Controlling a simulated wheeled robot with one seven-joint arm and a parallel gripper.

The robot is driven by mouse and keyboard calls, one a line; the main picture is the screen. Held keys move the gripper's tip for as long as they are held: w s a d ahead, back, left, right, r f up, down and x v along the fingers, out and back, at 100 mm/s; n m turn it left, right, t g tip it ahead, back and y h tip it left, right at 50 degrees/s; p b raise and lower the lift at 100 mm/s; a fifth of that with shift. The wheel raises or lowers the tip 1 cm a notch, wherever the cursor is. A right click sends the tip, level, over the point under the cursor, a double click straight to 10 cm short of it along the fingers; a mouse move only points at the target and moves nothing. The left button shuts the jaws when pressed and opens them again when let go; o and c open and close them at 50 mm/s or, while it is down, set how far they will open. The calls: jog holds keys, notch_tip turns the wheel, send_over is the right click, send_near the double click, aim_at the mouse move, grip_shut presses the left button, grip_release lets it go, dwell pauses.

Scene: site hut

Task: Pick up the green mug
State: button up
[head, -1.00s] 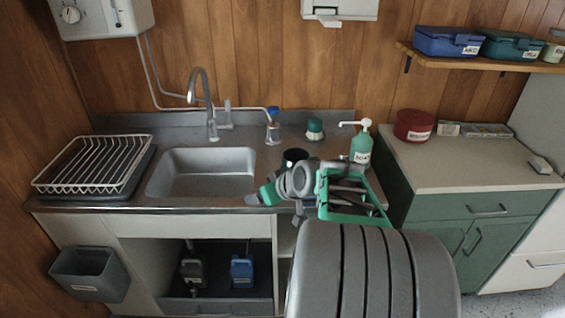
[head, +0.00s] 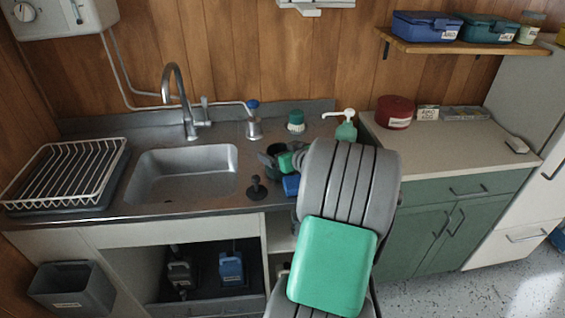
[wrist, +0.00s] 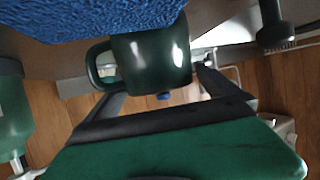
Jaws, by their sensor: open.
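The green mug (wrist: 158,62) is dark, glossy green and shows large in the wrist view, its handle on the left. In the head view, only a dark part of it (head: 268,158) shows on the counter right of the sink; my arm and gripper hide the rest. My gripper (wrist: 160,90) is open and empty. In the wrist view its fingers point at the mug, one toward each side; I cannot tell whether either touches it. In the head view my gripper (head: 286,162) is low over the counter at the mug.
A blue sponge (head: 291,185) and a black plunger-like item (head: 257,188) lie close to the mug. A green soap bottle (head: 346,130) stands behind my arm. A green-capped jar (head: 296,122) and the sink (head: 180,172) are nearby. A green cabinet (head: 440,225) stands right.

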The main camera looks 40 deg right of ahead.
jog(key=c, duration=2)
jog(key=shift+r, duration=0.15)
jog(key=shift+c, duration=0.2)
